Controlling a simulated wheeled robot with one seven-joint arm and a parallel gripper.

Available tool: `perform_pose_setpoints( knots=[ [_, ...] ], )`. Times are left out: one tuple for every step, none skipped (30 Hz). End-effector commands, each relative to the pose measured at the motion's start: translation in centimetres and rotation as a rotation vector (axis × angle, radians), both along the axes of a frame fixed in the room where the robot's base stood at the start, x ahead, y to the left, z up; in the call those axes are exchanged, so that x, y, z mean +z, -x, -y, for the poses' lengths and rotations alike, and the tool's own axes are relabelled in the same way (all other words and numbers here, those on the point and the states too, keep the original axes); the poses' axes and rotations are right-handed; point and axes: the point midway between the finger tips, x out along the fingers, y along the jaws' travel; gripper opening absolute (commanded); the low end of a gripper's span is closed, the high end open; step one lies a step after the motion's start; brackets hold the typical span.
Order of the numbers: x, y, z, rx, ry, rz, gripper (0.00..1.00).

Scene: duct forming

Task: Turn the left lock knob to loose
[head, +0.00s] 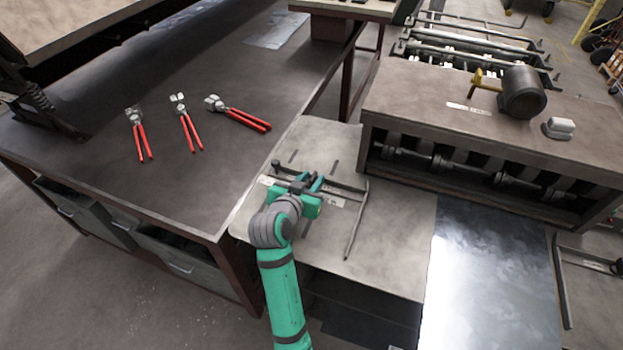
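A small dark knob (277,164) shows at the left end of a thin metal bar (345,185) on the grey machine bed; it looks like the left lock knob, but its setting is too small to read. My gripper (313,182) is over this bar, just right of the knob. Its teal and dark fingers are small and overlap the bar, so I cannot tell whether they are open or touch anything. My wrist hides part of the bed below.
A second bar (356,222) runs toward the front at right. Several red-handled pliers (187,128) lie on the dark workbench (90,180) at left. A roller machine (480,125) with a motor (522,92) stands at right, beside a shiny metal sheet (480,270).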

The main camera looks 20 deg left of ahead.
Motion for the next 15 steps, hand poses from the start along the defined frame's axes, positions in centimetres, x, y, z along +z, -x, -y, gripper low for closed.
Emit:
perform_pose_setpoints(
  knots=[
    [-0.02, -0.16, -0.10, 0.001, 0.000, 0.001, 0.27],
    [-0.04, -0.20, -0.13, 0.002, -0.001, 0.001, 0.27],
    [-0.06, -0.24, -0.16, 0.003, 0.000, 0.001, 0.27],
    [-0.07, -0.26, -0.18, 0.003, 0.000, 0.001, 0.27],
    [-0.08, -0.27, -0.18, 0.003, 0.000, 0.001, 0.27],
    [-0.08, -0.27, -0.15, 0.003, -0.001, 0.001, 0.27],
    [-0.08, -0.27, -0.12, 0.002, -0.001, 0.001, 0.27],
    [-0.07, -0.28, -0.05, 0.001, 0.000, 0.001, 0.27],
    [-0.08, -0.31, 0.04, 0.000, -0.001, 0.001, 0.27],
    [-0.07, -0.33, 0.09, -0.001, -0.001, 0.001, 0.25],
    [-0.08, -0.33, 0.14, -0.002, 0.000, 0.001, 0.18],
    [-0.08, -0.34, 0.18, -0.003, -0.001, 0.001, 0.08],
    [-0.08, -0.35, 0.20, -0.003, -0.001, 0.001, 0.01],
    [-0.07, -0.35, 0.22, -0.004, -0.001, 0.001, 0.00],
    [-0.08, -0.36, 0.27, -0.004, -0.001, 0.000, 0.00]
  ],
)
